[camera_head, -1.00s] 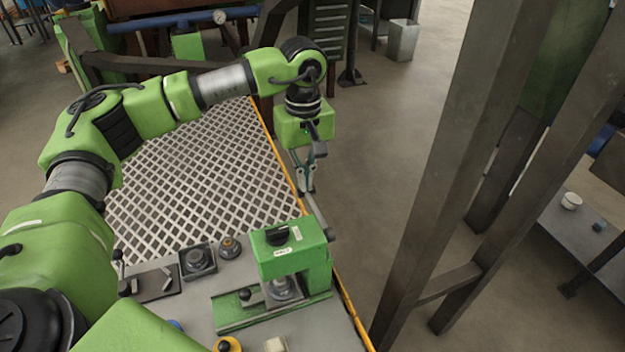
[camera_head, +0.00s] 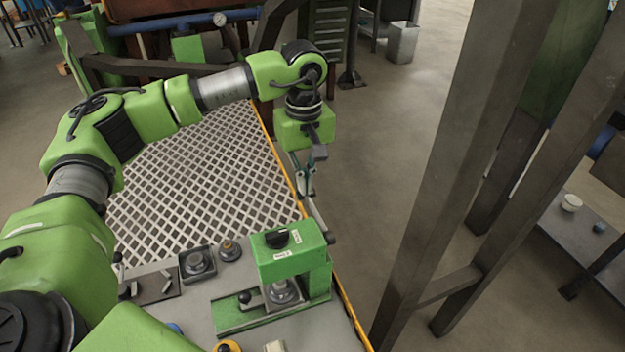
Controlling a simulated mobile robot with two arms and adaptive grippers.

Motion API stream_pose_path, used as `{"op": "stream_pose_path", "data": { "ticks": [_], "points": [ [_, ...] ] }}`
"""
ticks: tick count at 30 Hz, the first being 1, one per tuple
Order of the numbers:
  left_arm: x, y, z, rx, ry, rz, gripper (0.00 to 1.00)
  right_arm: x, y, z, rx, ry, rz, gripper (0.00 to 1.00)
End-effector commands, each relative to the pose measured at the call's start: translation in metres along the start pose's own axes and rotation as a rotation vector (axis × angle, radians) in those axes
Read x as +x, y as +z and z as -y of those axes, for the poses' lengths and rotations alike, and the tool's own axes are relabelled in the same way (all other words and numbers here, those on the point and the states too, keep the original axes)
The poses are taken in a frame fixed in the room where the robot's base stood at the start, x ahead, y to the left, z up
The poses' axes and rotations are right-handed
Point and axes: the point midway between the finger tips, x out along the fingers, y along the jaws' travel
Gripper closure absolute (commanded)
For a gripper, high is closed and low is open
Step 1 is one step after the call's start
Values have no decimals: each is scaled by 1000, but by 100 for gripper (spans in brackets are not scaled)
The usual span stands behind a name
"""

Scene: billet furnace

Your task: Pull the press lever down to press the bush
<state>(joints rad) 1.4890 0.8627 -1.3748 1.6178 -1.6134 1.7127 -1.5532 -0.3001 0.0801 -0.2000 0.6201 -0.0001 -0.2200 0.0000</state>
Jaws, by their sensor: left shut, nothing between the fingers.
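The green press (camera_head: 292,258) stands on the grey bench top near its right edge. Its metal lever (camera_head: 317,215) leans up and left from the right side of the press head, with a dark end by the pivot. My left gripper (camera_head: 307,192) points down from above and is shut. Its fingertips are at the upper end of the lever; whether they touch it I cannot tell. A metal part, perhaps the bush (camera_head: 281,291), sits under the press head, partly shaded by it. My right gripper is not in view.
A white mesh panel (camera_head: 200,180) with a yellow edge lies behind. Dark steel posts (camera_head: 455,170) stand to the right, with open floor between.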

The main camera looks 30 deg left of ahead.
Motion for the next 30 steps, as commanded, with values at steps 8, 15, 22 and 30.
{"op": "stream_pose_path", "data": {
  "ticks": [8,15,22,30],
  "points": [
    [-31,-1,-1,-1,4,-3,100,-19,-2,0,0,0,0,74],
    [-53,-1,-1,-2,6,-4,100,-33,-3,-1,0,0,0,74],
    [-74,-1,-1,-2,6,-5,100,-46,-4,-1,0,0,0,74],
    [-91,-1,0,-2,6,-5,100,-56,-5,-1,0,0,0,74]
  ]
}}
